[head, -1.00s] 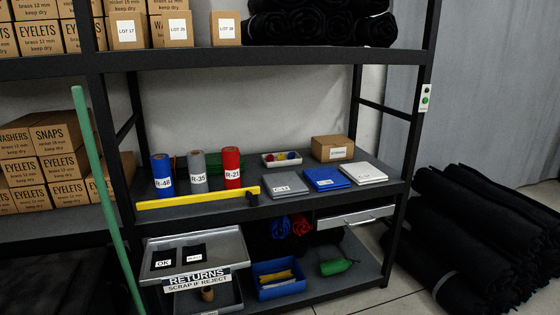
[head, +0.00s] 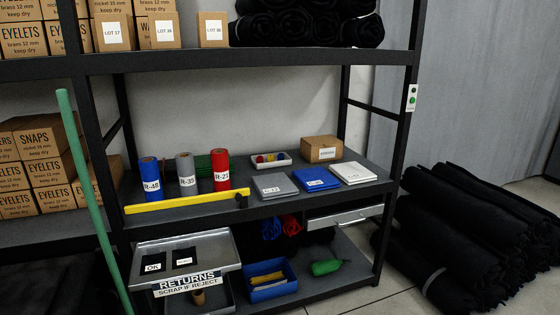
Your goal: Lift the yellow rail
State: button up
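The yellow rail (head: 185,201) is a long straight bar along the front edge of the middle shelf (head: 300,197). It lies roughly level in front of the blue, grey and red rolls. My gripper is not in view, and nothing is seen touching the rail.
Behind the rail stand the blue roll (head: 151,180), grey roll (head: 186,174) and red roll (head: 221,170). To its right lie folded cloths (head: 316,179). Below is the returns tray (head: 186,249). A green pole (head: 88,190) leans at the left. Black rolls (head: 470,235) lie on the floor at right.

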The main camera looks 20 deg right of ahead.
aim_at(237, 194)
jog(key=i+l+u, duration=0.35)
jog(key=l, duration=0.3)
jog(key=i+l+u, duration=0.2)
jog(key=l, duration=0.2)
